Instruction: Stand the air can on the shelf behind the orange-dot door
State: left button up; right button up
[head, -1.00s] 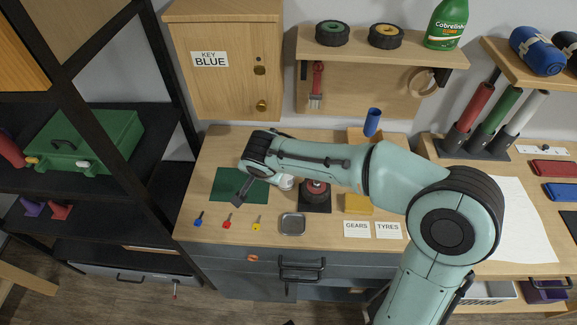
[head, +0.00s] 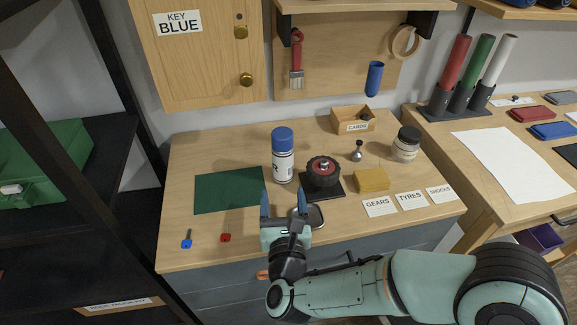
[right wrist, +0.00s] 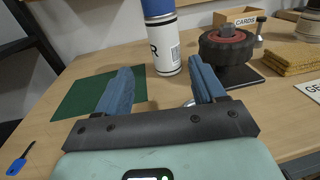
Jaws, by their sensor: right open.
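The air can, white with a blue cap (head: 283,160), stands upright on the workbench between the green mat and a black wheel stand. It also shows in the right wrist view (right wrist: 163,45), its top cut off. My right gripper (head: 283,203) is open and empty at the bench front, its fingers pointing toward the can. In the right wrist view the can stands beyond and between the fingertips (right wrist: 160,78), apart from them. A small orange mark (head: 262,275) shows on the grey front under the bench, partly hidden by my arm. No shelf behind it is visible. My left gripper is out of view.
A wheel on a stand (head: 323,174) is close right of the can. The green mat (head: 229,190) lies left. A blue key (head: 187,239) and red key (head: 225,238) lie near the front edge. A shut wooden cabinet (head: 205,70) labelled KEY BLUE hangs behind.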

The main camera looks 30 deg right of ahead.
aim_at(283, 165)
jog(key=shift+d+f+h, duration=0.1)
jog(key=shift+d+h, duration=0.2)
jog(key=shift+d, duration=0.1)
jog(key=x, duration=0.7)
jog(key=shift+w+d, duration=0.15)
jog(key=shift+w, duration=0.15)
jog(key=shift+p+x, duration=0.5)
jog(key=shift+x, duration=2.15)
jog(key=shift+w+a, duration=0.1)
jog(key=shift+a, duration=0.1)
jog(key=c, duration=0.7)
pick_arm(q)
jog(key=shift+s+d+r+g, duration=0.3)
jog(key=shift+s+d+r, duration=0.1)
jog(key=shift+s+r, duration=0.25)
pick_arm(e)
jog(key=shift+c, duration=1.3)
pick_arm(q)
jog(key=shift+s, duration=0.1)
